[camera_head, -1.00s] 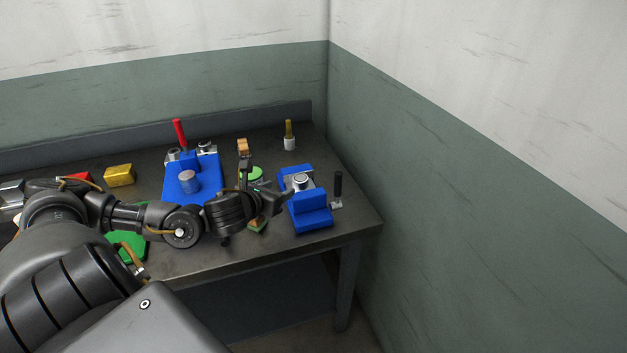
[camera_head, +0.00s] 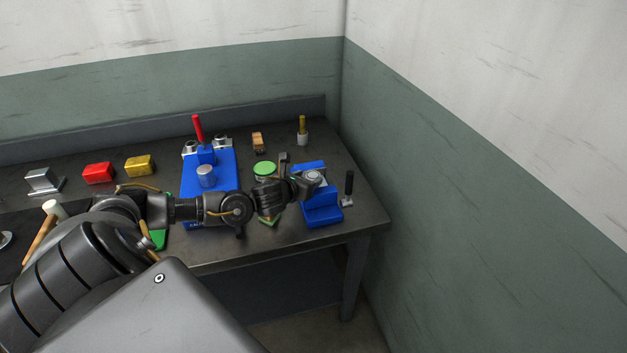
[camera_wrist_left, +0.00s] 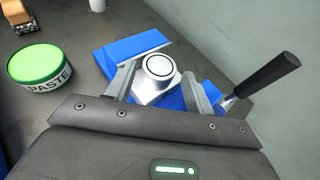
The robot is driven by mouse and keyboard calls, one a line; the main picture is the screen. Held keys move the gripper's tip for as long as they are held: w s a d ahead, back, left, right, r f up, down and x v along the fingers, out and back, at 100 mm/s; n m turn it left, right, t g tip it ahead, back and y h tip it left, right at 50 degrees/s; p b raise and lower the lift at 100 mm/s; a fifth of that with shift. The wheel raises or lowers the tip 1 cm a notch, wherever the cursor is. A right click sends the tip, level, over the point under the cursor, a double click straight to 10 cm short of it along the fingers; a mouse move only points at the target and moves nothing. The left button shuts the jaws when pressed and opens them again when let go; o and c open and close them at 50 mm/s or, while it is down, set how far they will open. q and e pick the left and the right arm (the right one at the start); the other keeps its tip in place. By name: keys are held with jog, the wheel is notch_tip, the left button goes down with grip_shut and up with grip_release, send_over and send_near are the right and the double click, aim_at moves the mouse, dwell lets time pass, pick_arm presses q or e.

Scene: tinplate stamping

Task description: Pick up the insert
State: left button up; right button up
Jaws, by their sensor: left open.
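The insert appears to be the silver block with a round, ringed top (camera_wrist_left: 158,70), seated in a blue fixture (camera_wrist_left: 118,52) at the right end of the bench. In the head view, the blue fixture (camera_head: 322,212) shows beside my gripper, and the silver part is partly covered by it. My left gripper (camera_wrist_left: 157,84) is open, with one finger on each side of the silver block. I cannot tell whether the fingers touch it. In the head view, my left gripper (camera_head: 298,180) reaches over the fixture from the left. My right gripper is not in view.
A black-handled lever (camera_wrist_left: 268,76) stands close to the right finger. A green-lidded paste tin (camera_wrist_left: 38,66) is to the left. A blue press with a red handle (camera_head: 198,128), a red block (camera_head: 98,173) and a yellow block (camera_head: 139,165) stand further left. The wall is at the right.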

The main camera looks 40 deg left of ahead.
pick_arm(q)
jog(key=shift+x, duration=0.95)
jog(key=c, duration=1.1)
jog(key=shift+r, duration=0.1)
jog(key=shift+c, duration=0.2)
jog(key=shift+r, duration=0.15)
